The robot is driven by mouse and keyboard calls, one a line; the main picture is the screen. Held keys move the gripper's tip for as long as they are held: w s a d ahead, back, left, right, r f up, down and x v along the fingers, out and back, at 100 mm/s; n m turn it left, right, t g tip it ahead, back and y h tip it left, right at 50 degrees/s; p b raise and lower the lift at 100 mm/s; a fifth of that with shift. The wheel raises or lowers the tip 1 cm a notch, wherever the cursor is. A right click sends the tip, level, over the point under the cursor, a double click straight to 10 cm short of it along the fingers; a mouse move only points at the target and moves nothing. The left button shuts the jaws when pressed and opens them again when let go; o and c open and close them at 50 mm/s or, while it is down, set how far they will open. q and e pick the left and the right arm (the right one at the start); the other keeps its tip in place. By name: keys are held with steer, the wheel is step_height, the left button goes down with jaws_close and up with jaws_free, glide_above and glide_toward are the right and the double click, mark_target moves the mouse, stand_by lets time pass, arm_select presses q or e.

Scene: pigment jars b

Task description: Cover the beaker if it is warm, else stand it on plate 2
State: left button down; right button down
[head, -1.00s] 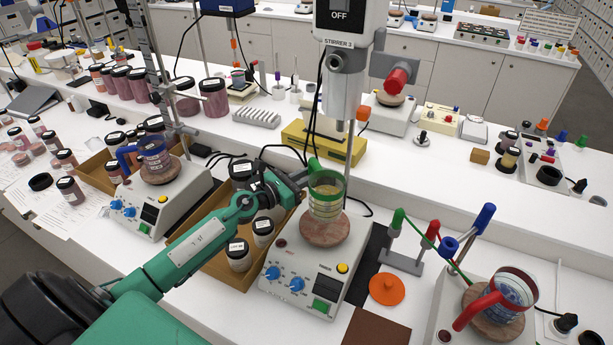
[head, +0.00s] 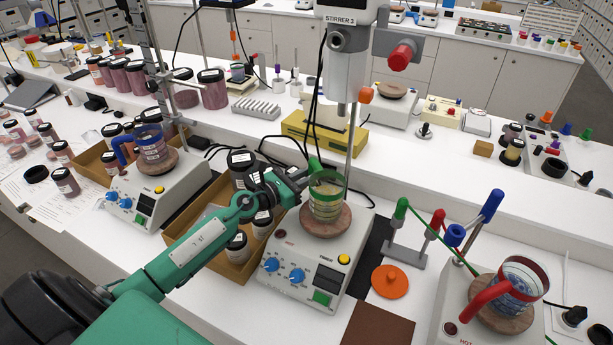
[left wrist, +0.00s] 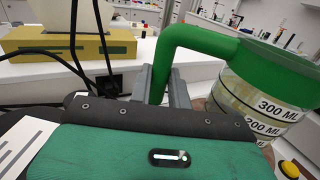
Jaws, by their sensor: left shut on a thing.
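The beaker (head: 325,208) is clear glass with a green rim band and green handle, over the wooden disc (head: 340,226) of the middle hot plate (head: 305,268). I cannot tell whether its base touches the disc. My left gripper (head: 304,178) is shut on the green handle, left of the beaker. In the left wrist view the handle (left wrist: 200,36) runs down between the fingers (left wrist: 162,88), and the beaker (left wrist: 252,105) shows volume marks. My right gripper is not in view.
A hot plate marked HOT (head: 452,318) at right bears a red-handled beaker (head: 515,284). A left hot plate (head: 150,205) bears a blue-handled beaker (head: 152,148). A cardboard tray of jars (head: 205,262) lies beneath my arm. The stirrer stand (head: 353,140) rises close behind the green-handled beaker.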

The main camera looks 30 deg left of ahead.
arm_select(q)
steer(key=shift+f+b, duration=0.4)
steer(key=c, duration=1.2)
jaws_free()
steer(key=shift+c, duration=0.2)
steer(key=shift+s, duration=0.1)
steer(key=b+v, duration=0.5)
steer(key=v, duration=0.8)
steer(key=shift+s+b, duration=0.35)
steer(key=shift+b, duration=0.05)
steer(key=shift+a, duration=0.1)
